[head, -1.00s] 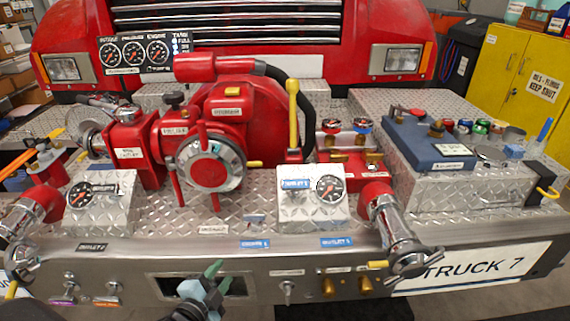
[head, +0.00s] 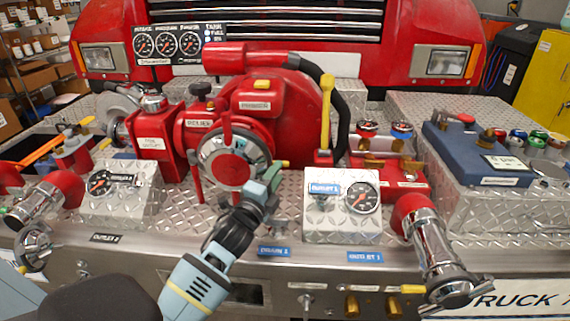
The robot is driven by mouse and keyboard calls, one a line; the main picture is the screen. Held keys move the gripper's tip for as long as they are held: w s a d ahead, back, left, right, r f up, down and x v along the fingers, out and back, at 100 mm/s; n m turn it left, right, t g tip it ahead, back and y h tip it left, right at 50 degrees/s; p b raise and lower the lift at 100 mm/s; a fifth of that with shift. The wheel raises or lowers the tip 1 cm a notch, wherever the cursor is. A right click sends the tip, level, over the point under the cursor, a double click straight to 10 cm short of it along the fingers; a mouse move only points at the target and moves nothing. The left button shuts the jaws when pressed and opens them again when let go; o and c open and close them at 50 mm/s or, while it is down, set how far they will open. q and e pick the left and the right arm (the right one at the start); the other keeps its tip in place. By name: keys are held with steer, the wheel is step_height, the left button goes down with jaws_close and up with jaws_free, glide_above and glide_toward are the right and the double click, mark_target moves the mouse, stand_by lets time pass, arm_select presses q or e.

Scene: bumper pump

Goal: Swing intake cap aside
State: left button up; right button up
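The intake cap appears to be the round red disc with a chrome rim (head: 228,168) at the front of the red pump (head: 270,100). It faces me, covers the front opening, and has red handles around it. A yellow-tipped piece sticks out at its right. Contact with the cap cannot be made out, nor whether the fingers are closed.
A gauge box (head: 342,203) stands close right of my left gripper, another gauge box (head: 117,192) farther left. A chrome outlet (head: 432,250) juts out at the right front. A yellow lever (head: 326,110) and a black hose (head: 342,105) rise right of the pump. A blue case (head: 478,152) sits at right.

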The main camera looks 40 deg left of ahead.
arm_select(q)
steer(key=shift+x, duration=2.5)
steer(key=shift+c, duration=0.3)
jaws_close()
